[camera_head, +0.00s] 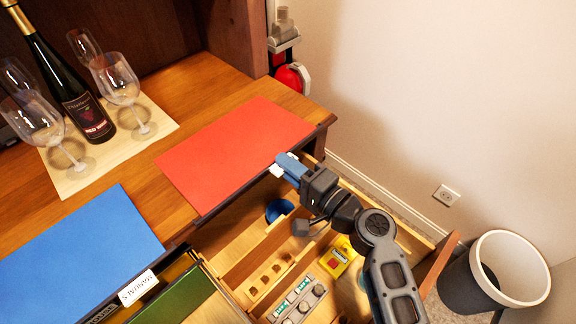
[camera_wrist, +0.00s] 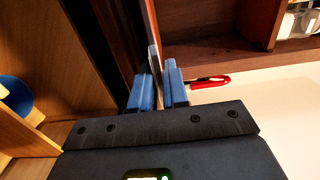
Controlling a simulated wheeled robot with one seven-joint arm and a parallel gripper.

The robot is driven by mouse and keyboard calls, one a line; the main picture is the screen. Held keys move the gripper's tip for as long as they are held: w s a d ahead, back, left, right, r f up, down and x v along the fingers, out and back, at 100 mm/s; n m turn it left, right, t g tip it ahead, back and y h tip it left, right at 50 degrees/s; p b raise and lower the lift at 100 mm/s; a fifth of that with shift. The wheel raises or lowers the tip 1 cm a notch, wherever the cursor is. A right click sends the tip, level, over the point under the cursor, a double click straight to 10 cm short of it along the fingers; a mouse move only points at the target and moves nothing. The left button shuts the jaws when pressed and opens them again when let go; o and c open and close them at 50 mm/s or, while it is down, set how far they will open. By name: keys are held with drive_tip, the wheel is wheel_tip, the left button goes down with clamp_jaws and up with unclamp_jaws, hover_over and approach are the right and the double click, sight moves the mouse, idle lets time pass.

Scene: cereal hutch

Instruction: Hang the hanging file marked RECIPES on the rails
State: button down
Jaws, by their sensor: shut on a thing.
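A red hanging file (camera_head: 235,150) lies flat on the wooden counter, its right edge near the counter's front corner. My gripper (camera_head: 284,167) is shut on this file's edge, by a small white tab whose marking I cannot read. In the wrist view my gripper (camera_wrist: 157,92) has a thin upright edge between its blue fingers. A green file (camera_head: 175,300) is in the open drawer below, beside what looks like a dark rail (camera_head: 222,290).
The open drawer (camera_head: 255,250) also holds wooden dividers, a blue round container (camera_head: 279,210), a yellow device (camera_head: 338,258) and a grey block with knobs (camera_head: 297,300). A wine bottle (camera_head: 75,95) and several glasses stand on a mat (camera_head: 75,180). A bin (camera_head: 492,272) stands right.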

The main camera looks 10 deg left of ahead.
drive_tip(key=v, duration=2.4)
idle(0.6)
idle(0.5)
